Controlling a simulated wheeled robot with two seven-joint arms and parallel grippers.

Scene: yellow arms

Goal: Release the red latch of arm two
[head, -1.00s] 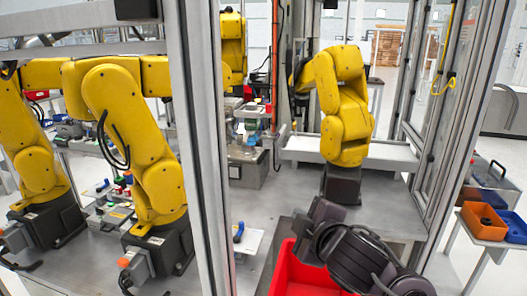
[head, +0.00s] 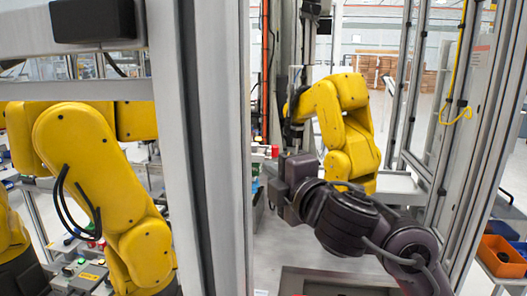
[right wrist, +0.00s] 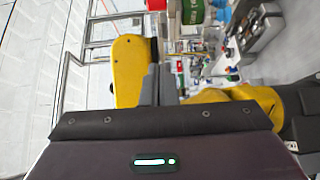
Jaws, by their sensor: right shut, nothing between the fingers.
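The yellow arm (head: 350,125) stands behind my right arm inside the cell, right of the thick grey post. A small red piece (head: 275,151) shows just left of my right wrist; I cannot tell whether it is the red latch. My right gripper (head: 279,188) is near the yellow arm, shut and empty. In the right wrist view its two dark fingers (right wrist: 158,85) lie together, with a yellow arm part (right wrist: 130,70) beside them and another yellow link (right wrist: 235,94) at right. A red part (right wrist: 155,5) shows at that view's top edge. My left gripper is out of view.
The grey post (head: 213,150) stands close at the left and hides part of the cell. Another yellow arm (head: 105,170) is left of it. The framed glass side (head: 450,130) bounds the right. An orange bin (head: 501,255) sits outside at the lower right.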

